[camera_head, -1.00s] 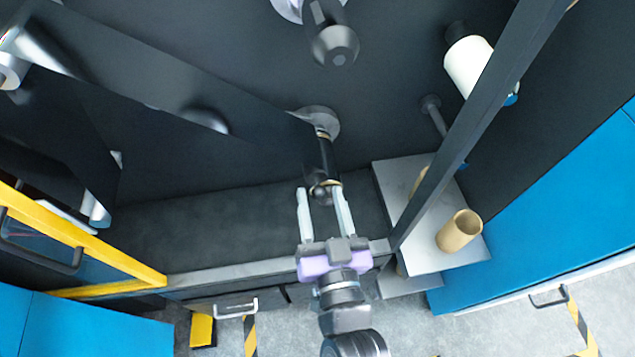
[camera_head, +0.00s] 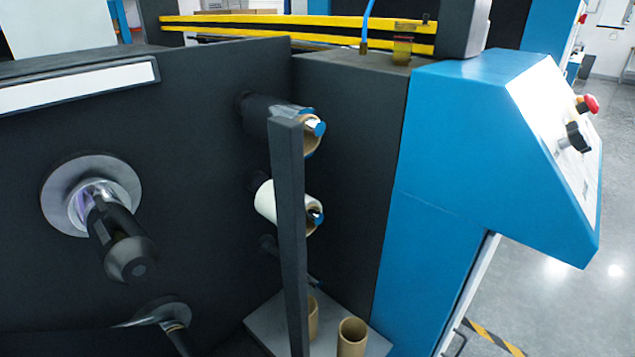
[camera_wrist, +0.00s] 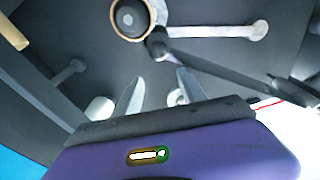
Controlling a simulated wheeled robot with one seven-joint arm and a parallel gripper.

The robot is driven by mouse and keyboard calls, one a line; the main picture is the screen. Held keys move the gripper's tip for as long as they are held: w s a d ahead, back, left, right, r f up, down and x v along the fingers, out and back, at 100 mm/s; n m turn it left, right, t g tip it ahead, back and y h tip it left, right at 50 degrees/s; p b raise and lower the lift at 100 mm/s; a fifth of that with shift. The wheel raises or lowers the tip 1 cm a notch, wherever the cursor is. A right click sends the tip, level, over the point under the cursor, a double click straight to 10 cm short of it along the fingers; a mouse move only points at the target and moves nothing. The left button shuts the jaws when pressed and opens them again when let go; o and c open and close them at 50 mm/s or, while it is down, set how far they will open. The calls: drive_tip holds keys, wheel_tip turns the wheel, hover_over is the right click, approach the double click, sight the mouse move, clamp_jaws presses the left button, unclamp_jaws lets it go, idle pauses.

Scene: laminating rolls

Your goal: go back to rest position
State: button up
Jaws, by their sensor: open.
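My gripper (camera_wrist: 160,88) shows in the wrist view with two pale fingers spread apart and nothing between them. Its purple body fills the bottom of that view. It points toward the dark machine wall, with a spindle in a tan ring (camera_wrist: 131,18) above the fingertips. My gripper is out of frame in the head view. There, a dark spindle (camera_head: 122,245) sticks out of a round metal flange at the left.
A black roll (camera_head: 275,117) and a white roll (camera_head: 283,205) hang behind an upright dark post (camera_head: 290,235). Cardboard tubes (camera_head: 351,338) stand on a grey shelf (camera_head: 262,325). A blue console (camera_head: 480,160) is at the right, with open floor beyond it.

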drive_tip(key=s+d+m+t+h+p, duration=0.1)
drive_tip(key=s+d+m+t+h, duration=0.15)
drive_tip(key=d, duration=0.85)
drive_tip(key=s+d+m+t+h+p, duration=0.1)
drive_tip(key=s+d+t+h, duration=0.2)
drive_tip(key=d, duration=0.8)
drive_tip(key=s+d+m+g+h+p, duration=0.1)
drive_tip(key=s+d+m+g+h, duration=0.2)
drive_tip(key=s+d+h, duration=0.5)
drive_tip(key=s+d, duration=0.5)
drive_tip(key=d, duration=0.1)
drive_tip(key=shift+s+r+g, duration=0.15)
drive_tip(key=shift+s+g, duration=0.05)
drive_tip(key=shift+g, duration=0.15)
drive_tip(key=shift+m, duration=0.25)
drive_tip(key=shift+c, duration=0.2)
